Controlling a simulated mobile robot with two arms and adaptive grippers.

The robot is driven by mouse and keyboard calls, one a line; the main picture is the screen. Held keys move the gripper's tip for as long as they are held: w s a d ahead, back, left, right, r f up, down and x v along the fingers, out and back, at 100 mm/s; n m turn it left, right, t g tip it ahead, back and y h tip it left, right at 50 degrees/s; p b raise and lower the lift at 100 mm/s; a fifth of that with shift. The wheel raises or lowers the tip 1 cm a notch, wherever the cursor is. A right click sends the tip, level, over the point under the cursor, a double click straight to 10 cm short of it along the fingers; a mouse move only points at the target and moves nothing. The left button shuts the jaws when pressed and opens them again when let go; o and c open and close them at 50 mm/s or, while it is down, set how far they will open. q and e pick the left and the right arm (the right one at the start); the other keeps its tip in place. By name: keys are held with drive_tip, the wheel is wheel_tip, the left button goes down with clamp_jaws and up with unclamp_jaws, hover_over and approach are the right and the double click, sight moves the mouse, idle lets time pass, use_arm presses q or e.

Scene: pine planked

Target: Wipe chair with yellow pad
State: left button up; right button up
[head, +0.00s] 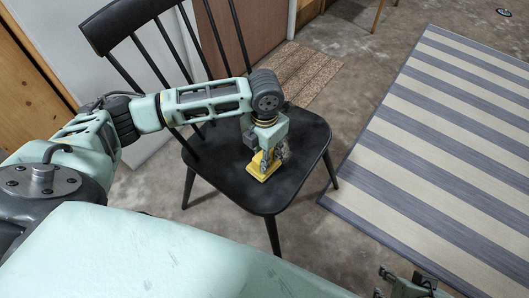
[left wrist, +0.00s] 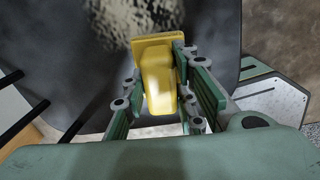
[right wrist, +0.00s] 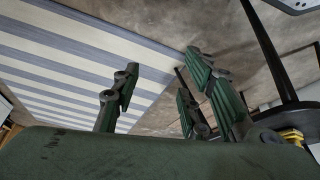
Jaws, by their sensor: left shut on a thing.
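The black chair (head: 222,160) has a flat seat and a spindle back. The yellow pad (head: 263,167) is on the seat, right of its middle, and appears to touch it. My left gripper (head: 268,155) is above the pad and shut on its upright yellow grip, which shows between the fingers in the left wrist view (left wrist: 158,85). There a pale speckled patch (left wrist: 140,22) lies on the dark seat beyond the pad; I cannot tell whether it is dirt or glare. My right gripper (right wrist: 165,95) is open and empty, low at the bottom right in the head view (head: 408,286).
A striped rug (head: 440,130) covers the floor to the right of the chair. A brown mat (head: 303,76) lies behind the chair. A pale panel (head: 130,110) and wooden boards (head: 28,95) stand at the left. Bare floor lies between chair and rug.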

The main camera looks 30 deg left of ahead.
use_arm(q)
drive_tip(key=shift+f, duration=0.25)
use_arm(e)
drive_tip(key=shift+w+a+r, duration=0.1)
drive_tip(key=shift+w+r, duration=0.05)
drive_tip(key=shift+w, duration=0.3)
